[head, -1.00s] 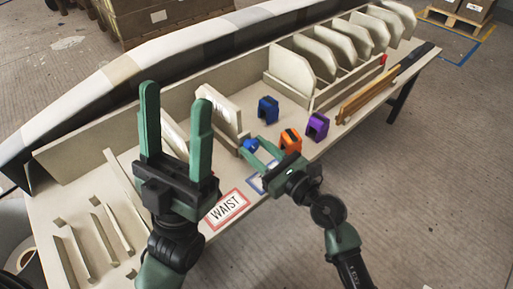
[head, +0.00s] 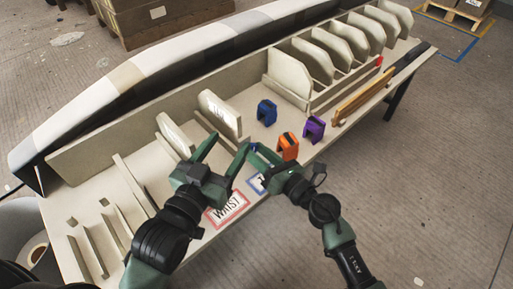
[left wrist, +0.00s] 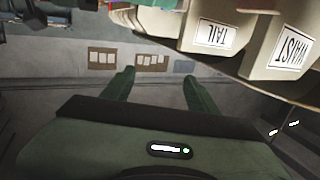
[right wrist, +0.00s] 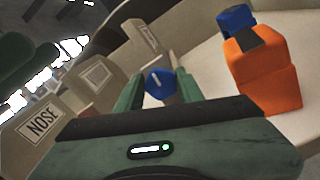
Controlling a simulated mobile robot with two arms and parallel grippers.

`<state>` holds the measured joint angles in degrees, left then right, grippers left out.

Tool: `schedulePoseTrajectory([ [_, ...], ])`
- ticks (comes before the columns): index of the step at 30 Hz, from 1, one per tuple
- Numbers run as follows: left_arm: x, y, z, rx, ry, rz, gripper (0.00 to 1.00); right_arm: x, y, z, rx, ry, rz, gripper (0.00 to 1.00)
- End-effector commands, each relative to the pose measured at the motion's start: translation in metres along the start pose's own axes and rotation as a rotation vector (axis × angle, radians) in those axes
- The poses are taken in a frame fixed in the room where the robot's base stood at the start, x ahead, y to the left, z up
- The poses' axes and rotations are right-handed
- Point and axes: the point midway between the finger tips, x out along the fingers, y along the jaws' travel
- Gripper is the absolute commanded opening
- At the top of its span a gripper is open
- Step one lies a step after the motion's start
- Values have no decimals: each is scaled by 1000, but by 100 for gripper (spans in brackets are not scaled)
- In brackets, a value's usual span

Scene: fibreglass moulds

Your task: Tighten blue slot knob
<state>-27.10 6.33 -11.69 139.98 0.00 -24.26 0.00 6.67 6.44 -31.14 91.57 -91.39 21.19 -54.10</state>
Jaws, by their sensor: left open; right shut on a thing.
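The blue slot knob (right wrist: 160,84) shows between the fingers of my right gripper (right wrist: 158,92) in the right wrist view, with a pale slot mark on its face. My right gripper, also in the head view (head: 256,156), is shut on it at the front of the bench. In the head view, the knob is mostly hidden by the grippers. My left gripper (head: 225,152) is open and empty, just left of the right gripper. In the left wrist view, its two fingers (left wrist: 160,88) are apart with nothing between them.
An orange clamp (head: 288,146), a purple clamp (head: 314,128) and a blue clamp (head: 267,112) stand on the bench to the right. Pale upright templates (head: 219,113) stand behind the grippers. A WAIST label (head: 228,208) lies at the front edge. A long mould runs along the back.

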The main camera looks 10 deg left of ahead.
Motion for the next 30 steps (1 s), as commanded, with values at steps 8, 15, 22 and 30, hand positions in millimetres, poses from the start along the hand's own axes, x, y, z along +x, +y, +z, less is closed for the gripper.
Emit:
schedulePoseTrajectory([
  [8, -6, -4, 28, 2, -149, -9, 59, 0, -1, 0, 78, 1, -1, 0],
  [15, -7, -5, 34, 3, -175, -11, 59, 0, -1, 0, 93, 0, 0, 0],
  [22, -7, -5, 33, 3, -174, -11, 59, 0, -1, 0, 92, 0, -1, 0],
  [30, -7, -5, 33, 3, -172, -11, 59, 0, -1, 0, 91, 0, 0, 59],
])
